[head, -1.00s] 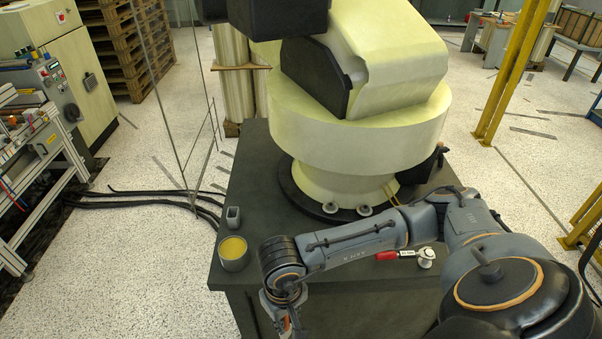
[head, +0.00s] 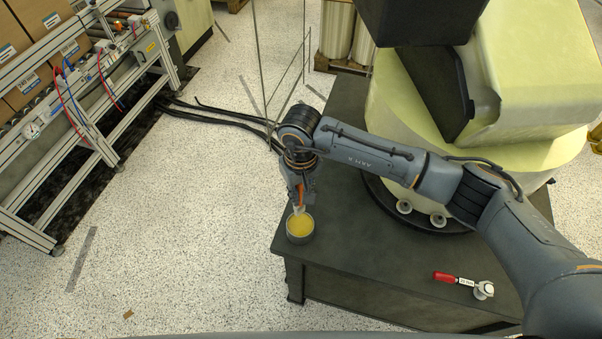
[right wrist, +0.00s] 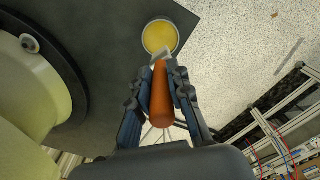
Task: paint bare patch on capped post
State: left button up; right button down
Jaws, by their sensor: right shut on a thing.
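My right gripper (head: 299,190) points down over the near-left corner of the dark table and is shut on a brush. The brush has an orange handle (right wrist: 162,100) and a pale head (right wrist: 160,55). A round grey pot of yellow paint (head: 300,229) stands just below the gripper; it also shows in the right wrist view (right wrist: 160,37). The brush head overlaps the pot's rim in both views; I cannot tell whether it touches the paint. No capped post or bare patch can be made out. My left gripper is not in view.
A red-handled tool (head: 457,278) with a pale tag lies on the dark table (head: 400,285). A large pale-yellow machine base (head: 410,110) fills the table's back right. Black cables (head: 215,112) run over the floor. A roller conveyor frame (head: 85,120) with boxes stands at left.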

aim_at(301, 210)
jog(key=shift+f, duration=0.55)
notch_tip(301, 210, down, 4)
jog(key=shift+s+r+b, duration=0.1)
jog(key=shift+r+b, duration=0.15)
jog(key=shift+b, duration=0.35)
jog(key=shift+f, duration=0.6)
jog(key=shift+f+b, duration=0.55)
jog(key=shift+b, duration=0.25)
jog(key=shift+s+f+b, duration=0.1)
jog(key=shift+f+b, duration=0.1)
jog(key=shift+b, duration=0.35)
dwell(1.9)
jog(key=shift+r+p, duration=0.45)
jog(key=shift+r, duration=0.75)
jog(key=shift+r+p, duration=0.6)
jog(key=shift+r, duration=1.85)
